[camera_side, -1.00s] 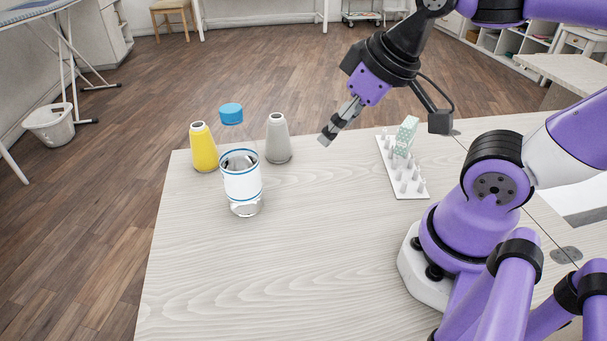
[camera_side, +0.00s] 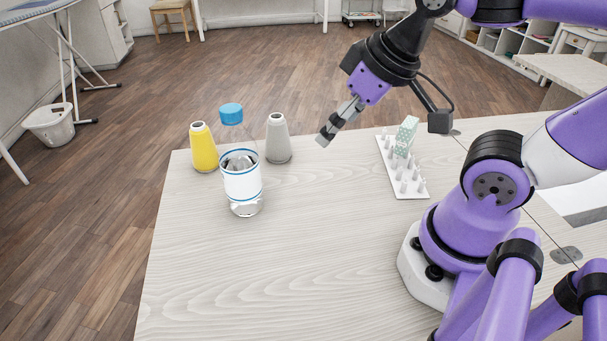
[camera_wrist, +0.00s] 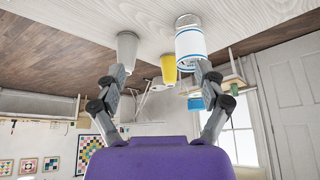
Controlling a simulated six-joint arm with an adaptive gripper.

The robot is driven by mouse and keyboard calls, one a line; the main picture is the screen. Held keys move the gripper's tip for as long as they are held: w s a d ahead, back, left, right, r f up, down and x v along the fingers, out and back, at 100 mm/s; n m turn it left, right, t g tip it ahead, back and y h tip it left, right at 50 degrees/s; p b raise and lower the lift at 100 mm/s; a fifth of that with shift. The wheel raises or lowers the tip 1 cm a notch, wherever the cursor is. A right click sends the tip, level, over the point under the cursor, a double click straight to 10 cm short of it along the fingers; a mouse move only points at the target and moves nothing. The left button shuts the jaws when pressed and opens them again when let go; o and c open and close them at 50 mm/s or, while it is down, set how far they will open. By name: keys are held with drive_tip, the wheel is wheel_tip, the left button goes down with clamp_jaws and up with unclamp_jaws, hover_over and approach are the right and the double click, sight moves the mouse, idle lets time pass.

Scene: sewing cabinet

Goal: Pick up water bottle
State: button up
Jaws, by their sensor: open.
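The water bottle (camera_side: 242,184) stands upright on the table in the side view. It is clear, with a white label edged in blue and a blue cap. It also shows in the wrist view (camera_wrist: 190,43), upside down, partly behind one finger. My gripper (camera_side: 326,137) is open and empty above the table, to the right of the bottle and apart from it. In the wrist view my gripper's fingers (camera_wrist: 158,75) are spread wide with nothing between them touching.
A yellow thread cone (camera_side: 203,148) stands behind the bottle to the left, and a grey cone (camera_side: 278,139) behind it to the right. A white pegged rack (camera_side: 412,188) with a pale green patterned piece (camera_side: 406,135) lies right of my gripper. The front table (camera_side: 280,280) is clear.

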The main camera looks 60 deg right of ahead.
wheel_tip(320, 180, up, 6)
drive_tip(key=n+g+y, duration=0.3)
drive_tip(key=n, duration=0.7)
hover_over(234, 110)
drive_tip(key=d, duration=0.2)
drive_tip(key=x, duration=0.3)
drive_tip(key=shift+s+a, duration=0.25)
drive_tip(key=x, duration=0.6)
drive_tip(key=shift+s+d, duration=0.1)
drive_tip(key=shift+d, duration=0.1)
clamp_jaws()
